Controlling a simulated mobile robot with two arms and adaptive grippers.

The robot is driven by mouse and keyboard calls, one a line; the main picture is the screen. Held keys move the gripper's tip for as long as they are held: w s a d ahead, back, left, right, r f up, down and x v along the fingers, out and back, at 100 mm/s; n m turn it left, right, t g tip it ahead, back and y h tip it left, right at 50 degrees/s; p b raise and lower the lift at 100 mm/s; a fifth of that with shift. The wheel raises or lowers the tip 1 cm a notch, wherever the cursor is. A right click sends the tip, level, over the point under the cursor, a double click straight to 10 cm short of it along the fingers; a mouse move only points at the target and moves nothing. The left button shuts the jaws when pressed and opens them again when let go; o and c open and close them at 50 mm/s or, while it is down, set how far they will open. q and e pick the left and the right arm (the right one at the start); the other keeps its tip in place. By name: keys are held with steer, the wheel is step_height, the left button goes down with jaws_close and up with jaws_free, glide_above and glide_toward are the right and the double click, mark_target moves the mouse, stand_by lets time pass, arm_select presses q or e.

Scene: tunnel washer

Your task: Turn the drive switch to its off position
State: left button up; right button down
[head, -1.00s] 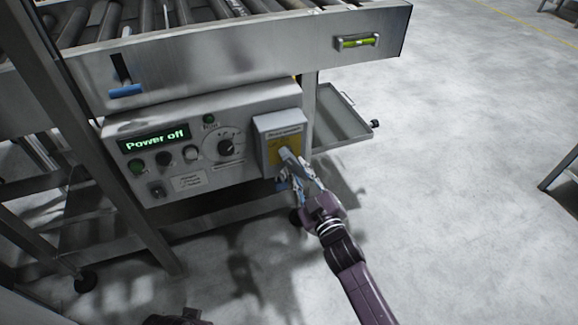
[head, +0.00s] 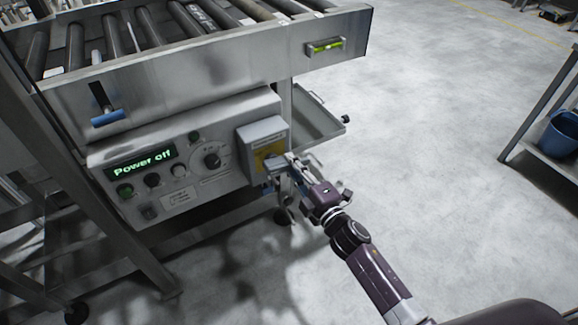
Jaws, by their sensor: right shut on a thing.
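The drive switch is a grey handle (head: 274,163) on a yellow plate (head: 265,152), on the front of a grey switch box (head: 261,132) at the right end of the control panel (head: 150,190). The handle points right, roughly level, toward my gripper. My right gripper (head: 289,166) is at the handle's right end, shut on it. The fingers hide part of the handle and plate. My left gripper is not in view.
The roller conveyor (head: 200,65) is above the panel, with a blue-handled lever (head: 107,117) on its side. A grey tray (head: 315,118) sticks out behind the switch box. A table with a blue bin (head: 562,133) stands at right. The floor between is clear.

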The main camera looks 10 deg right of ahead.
steer(key=shift+r+n, duration=0.3)
steer(key=shift+n, duration=0.6)
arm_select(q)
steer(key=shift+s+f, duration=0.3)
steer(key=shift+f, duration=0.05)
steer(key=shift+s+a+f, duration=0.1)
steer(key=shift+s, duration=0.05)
arm_select(e)
steer(key=c, duration=1.8)
jaws_free()
steer(key=shift+s, duration=0.1)
steer(key=v, duration=1.2)
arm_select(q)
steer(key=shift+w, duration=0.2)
arm_select(e)
steer(key=shift+r, duration=0.1)
